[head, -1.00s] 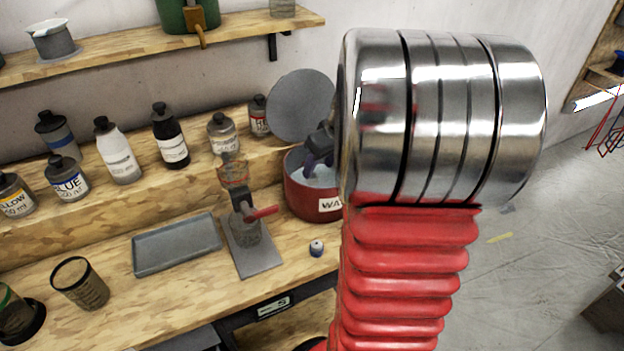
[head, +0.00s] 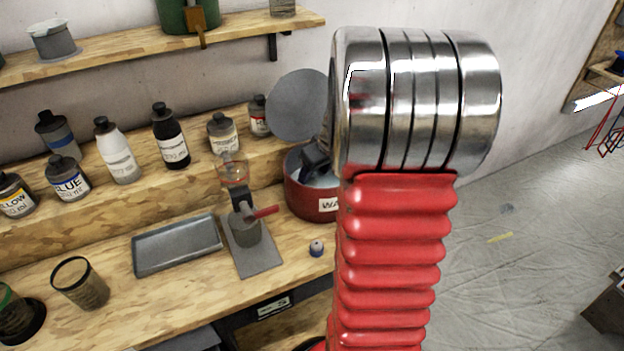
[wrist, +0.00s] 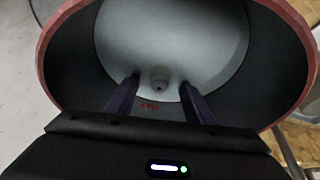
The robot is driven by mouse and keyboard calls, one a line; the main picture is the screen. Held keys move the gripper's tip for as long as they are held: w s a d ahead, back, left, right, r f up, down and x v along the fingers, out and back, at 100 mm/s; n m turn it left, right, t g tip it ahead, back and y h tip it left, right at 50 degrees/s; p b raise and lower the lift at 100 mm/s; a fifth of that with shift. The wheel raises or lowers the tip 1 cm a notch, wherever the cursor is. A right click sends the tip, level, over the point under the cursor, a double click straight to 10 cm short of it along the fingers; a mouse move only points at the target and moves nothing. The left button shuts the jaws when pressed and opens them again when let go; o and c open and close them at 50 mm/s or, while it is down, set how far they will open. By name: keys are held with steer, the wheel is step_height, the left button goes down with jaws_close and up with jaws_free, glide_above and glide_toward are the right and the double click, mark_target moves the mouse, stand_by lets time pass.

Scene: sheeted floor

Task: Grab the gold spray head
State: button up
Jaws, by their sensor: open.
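In the wrist view a small rounded, dull beige-grey piece (wrist: 160,78) sits on the pale bottom of the red bin. It appears to be the spray head, though its gold colour is hard to make out in the dim light. My gripper (wrist: 159,84) is open, its two dark fingers reaching into the bin, one on either side of the piece with gaps between. In the head view my gripper (head: 316,160) shows as a dark shape in the mouth of the red bin (head: 312,203); the piece itself is hidden there.
The bin's red rim (wrist: 55,45) surrounds my fingers. A round grey lid (head: 297,105) stands up behind the bin. Several bottles line the shelf.

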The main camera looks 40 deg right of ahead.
steer(key=shift+c, duration=0.6)
steer(key=c, duration=1)
